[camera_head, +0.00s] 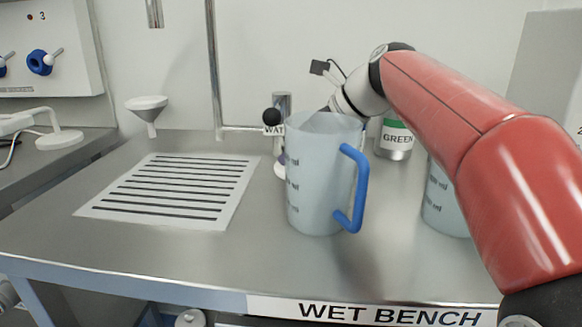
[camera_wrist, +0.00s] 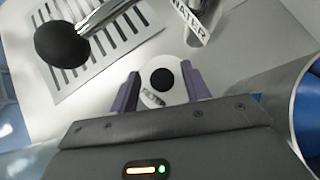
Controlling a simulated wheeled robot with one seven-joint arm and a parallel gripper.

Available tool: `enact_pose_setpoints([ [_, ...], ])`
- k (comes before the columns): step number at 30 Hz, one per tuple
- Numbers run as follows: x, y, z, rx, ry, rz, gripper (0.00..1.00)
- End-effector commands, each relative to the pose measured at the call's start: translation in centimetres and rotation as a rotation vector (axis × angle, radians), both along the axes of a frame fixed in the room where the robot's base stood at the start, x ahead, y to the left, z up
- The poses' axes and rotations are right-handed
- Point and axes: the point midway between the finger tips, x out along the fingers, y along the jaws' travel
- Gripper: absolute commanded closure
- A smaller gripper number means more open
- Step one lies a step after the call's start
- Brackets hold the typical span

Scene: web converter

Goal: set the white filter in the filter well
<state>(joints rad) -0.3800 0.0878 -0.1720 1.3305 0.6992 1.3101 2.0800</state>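In the wrist view a round white piece (camera_wrist: 172,76) with a dark round centre and a small label shows between the fingers of my gripper (camera_wrist: 160,88). I cannot tell whether this is the filter or the filter well. The purple-grey fingers stand apart on either side of it, and no firm grip shows. In the head view my arm reaches over the bench from the right, and my gripper is mostly hidden behind the translucent jug. No other white filter can be made out.
The jug (camera_head: 311,180) with a blue handle (camera_head: 358,190) stands mid-bench. Behind are a WATER tap with a black knob (camera_head: 272,116) and a GREEN bottle (camera_head: 397,142). A second jug (camera_head: 440,205) is partly behind my arm. A slotted mat (camera_head: 226,205) lies left; a white funnel (camera_head: 147,103) is at the wall.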

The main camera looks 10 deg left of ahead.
Motion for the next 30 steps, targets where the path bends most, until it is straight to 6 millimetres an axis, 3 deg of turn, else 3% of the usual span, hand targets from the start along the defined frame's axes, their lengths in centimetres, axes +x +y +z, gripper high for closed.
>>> enact_pose_setpoints([
  [1, 0.0, 0.0, 0.0, 0.000, 0.000, 0.000, 0.60],
  [9, 0.0, 0.0, 0.0, 0.000, 0.000, 0.000, 0.95],
  [11, 0.0, 0.0, 0.0, 0.000, 0.000, 0.000, 1.00],
  [23, 0.0, 0.0, 1.1, 0.000, -0.002, 0.001, 1.00],
  [30, -1.2, -3.7, 1.3, 0.002, -0.001, -0.005, 1.00],
])
